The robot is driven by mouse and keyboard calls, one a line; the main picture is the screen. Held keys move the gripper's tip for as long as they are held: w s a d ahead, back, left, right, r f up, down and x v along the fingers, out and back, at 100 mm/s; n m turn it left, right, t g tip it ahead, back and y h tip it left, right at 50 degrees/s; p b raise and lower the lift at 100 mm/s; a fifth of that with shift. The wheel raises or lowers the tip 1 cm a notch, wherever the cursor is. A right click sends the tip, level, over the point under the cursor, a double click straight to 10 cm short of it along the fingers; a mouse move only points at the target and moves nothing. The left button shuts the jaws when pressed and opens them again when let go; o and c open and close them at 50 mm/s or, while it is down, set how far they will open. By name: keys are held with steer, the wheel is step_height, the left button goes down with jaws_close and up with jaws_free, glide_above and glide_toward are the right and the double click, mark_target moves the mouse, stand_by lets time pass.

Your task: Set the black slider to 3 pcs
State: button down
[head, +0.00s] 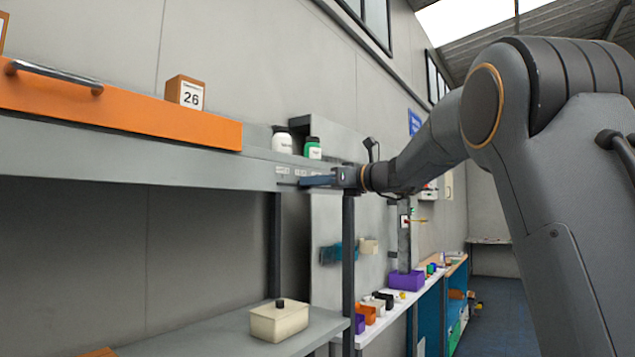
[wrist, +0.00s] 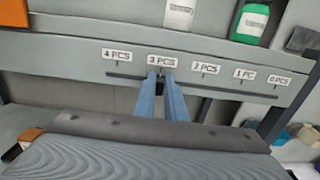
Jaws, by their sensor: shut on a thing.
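The rail with a dark slot (wrist: 225,89) runs along the front edge of the shelf in the wrist view. Labels above it read, from left to right, 4 PCS, 3 PCS (wrist: 162,61), 2 PCS, 1 PC and 0 PCS. My gripper (wrist: 161,79) has its blue fingers at the slot just below the 3 PCS label. It is shut on the black slider, which is mostly hidden between the fingertips.
A white bottle (head: 282,141) and a green bottle (head: 313,148) stand on the shelf above the rail. A cream box (head: 279,321) with a black knob sits on the lower shelf. An orange drawer front (head: 120,108) is at left, below a 26 block (head: 186,93).

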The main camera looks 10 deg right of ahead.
steer(key=c, duration=1.8)
jaws_free()
steer(key=b+v, duration=0.3)
steer(key=v, duration=0.4)
steer(key=shift+s+d, duration=0.25)
steer(key=shift+d, duration=0.05)
